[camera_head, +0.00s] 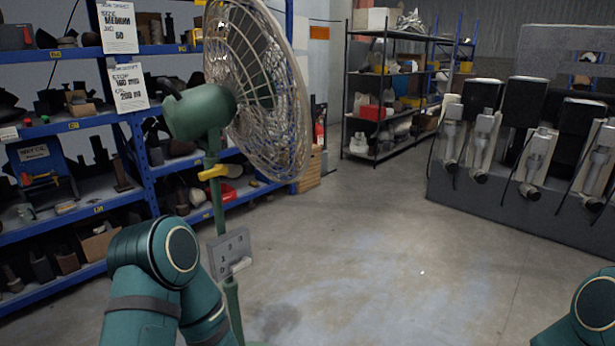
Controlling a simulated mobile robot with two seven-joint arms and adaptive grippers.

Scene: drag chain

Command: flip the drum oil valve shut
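I cannot make out a drum or an oil valve in the head view. Only the upper links of my two arms show, the left at the bottom left and the right at the bottom right corner. Neither gripper is in view, so I cannot tell whether they are open or shut or hold anything.
A green pedestal fan (201,112) with a switch box (229,253) stands close by, left of centre. Blue shelving (137,117) lines the left. A dark rack (347,90) stands at the back. A grey bench (461,212) with several machines is at right. The middle floor is clear.

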